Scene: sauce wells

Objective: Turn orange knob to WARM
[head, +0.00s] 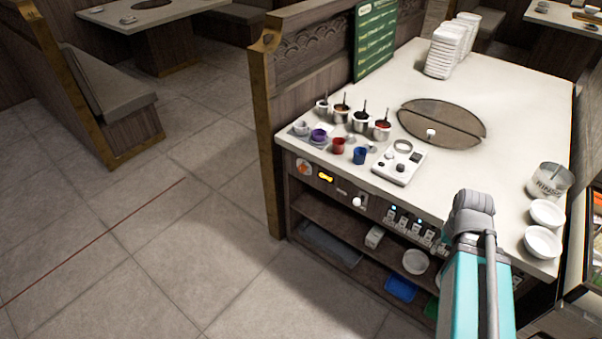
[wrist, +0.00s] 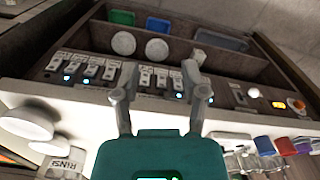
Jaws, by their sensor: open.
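The orange knob (head: 304,168) is on the front panel of the white-topped counter (head: 520,140), at the panel's left end in the head view. It also shows in the wrist view (wrist: 297,104), at the far right. Its labels and pointer are too small to read, so I cannot tell its setting. My gripper (wrist: 159,82) is open and empty. Its two fingers are in front of the panel by a row of white switches, well apart from the knob. In the head view I cannot make out its fingers.
Beside the knob is a yellow handle (head: 326,177); further along are a white knob (head: 357,202) and white switches (wrist: 92,68) with blue lights. Sauce wells (head: 360,123), coloured cups (head: 338,145) and white bowls (head: 542,243) stand on the counter. Open floor (head: 150,230) lies left.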

